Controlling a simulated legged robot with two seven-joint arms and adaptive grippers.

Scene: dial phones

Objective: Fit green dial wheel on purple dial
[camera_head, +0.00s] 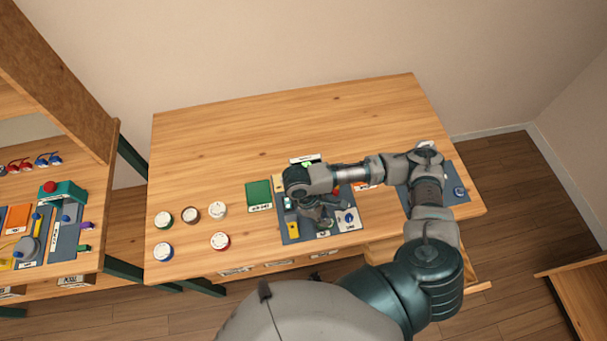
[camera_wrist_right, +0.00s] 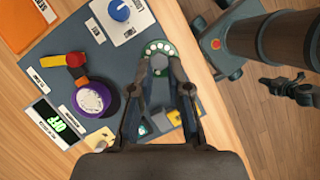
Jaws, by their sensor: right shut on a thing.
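My right gripper (camera_wrist_right: 162,62) is shut on the green dial wheel (camera_wrist_right: 159,46), a ring with pale finger holes. The fingertips grip its near side, and it is held over the lower edge of the grey board. The purple dial (camera_wrist_right: 90,100), with a white face and purple rim, is on the board to the left of the gripper in the wrist view, apart from the wheel. In the head view my right gripper (camera_head: 318,221) is over the board's lower part, and my arm seems to hide the purple dial. My left gripper is not in view.
The grey board (camera_head: 291,236) also carries a blue knob (camera_wrist_right: 120,9), a red and yellow lever (camera_wrist_right: 68,60) and a display reading OFF (camera_wrist_right: 58,122). Several round dials, one green-rimmed (camera_head: 163,217), lie left of a green book (camera_head: 259,195). The table's back half is clear.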

